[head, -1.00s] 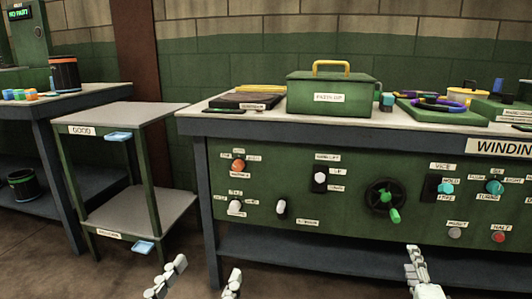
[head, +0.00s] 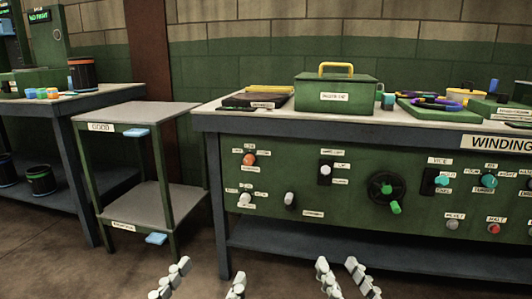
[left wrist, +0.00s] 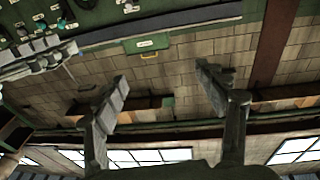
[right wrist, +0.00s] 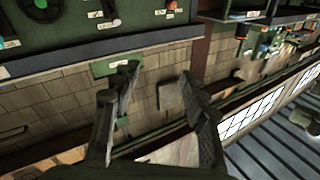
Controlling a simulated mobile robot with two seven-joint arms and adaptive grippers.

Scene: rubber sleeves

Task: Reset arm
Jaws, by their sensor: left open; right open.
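My left gripper (head: 203,283) is low in the head view, in front of the gap between the shelf stand and the bench. Its two fingers stand apart with nothing between them; they also show spread and empty in the left wrist view (left wrist: 163,85). My right gripper (head: 340,270) is to its right, low in front of the bench. Its fingers are also apart and empty, as the right wrist view (right wrist: 160,80) shows. Neither gripper touches anything.
The winding bench (head: 225,122) carries a green lidded box (head: 335,97) and has a front panel of knobs, switches and a handwheel (head: 385,190). A two-shelf stand (head: 165,115) is at its left. A further table (head: 110,95) stands at far left. The floor in front looks clear.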

